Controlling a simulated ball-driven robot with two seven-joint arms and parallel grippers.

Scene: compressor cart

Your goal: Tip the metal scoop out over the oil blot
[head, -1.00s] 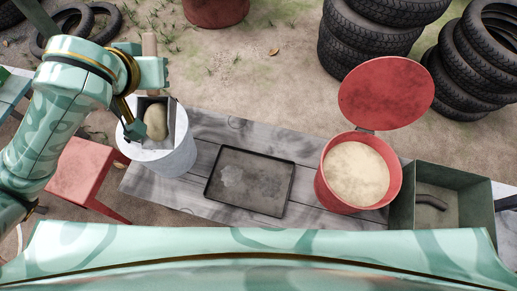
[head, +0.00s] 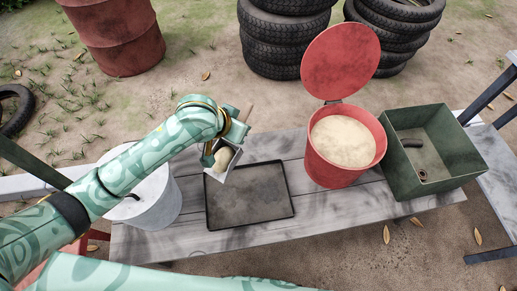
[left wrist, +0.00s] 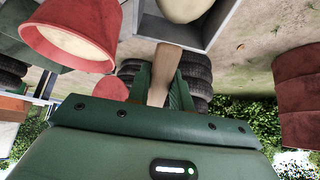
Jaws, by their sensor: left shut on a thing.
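My left gripper (head: 234,130) is shut on the wooden handle (head: 248,113) of the metal scoop (head: 236,158). The scoop is a grey box-like pan with a pale heap (head: 222,159) in it. It hangs above the back left corner of a shallow dark tray (head: 208,212) and looks somewhat tilted. In the left wrist view the handle (left wrist: 164,72) runs between the fingers to the scoop (left wrist: 150,28). I cannot make out a distinct oil blot in the tray now; the scoop and gripper cover its back left corner. My right gripper is not in view.
A white bucket (head: 156,205) stands left of the tray on a grey plank bench (head: 400,207). To the right are a red bin (head: 335,172) of pale granules with its lid (head: 341,60) raised, and a green box (head: 450,150). Tyres (head: 285,40) stand behind.

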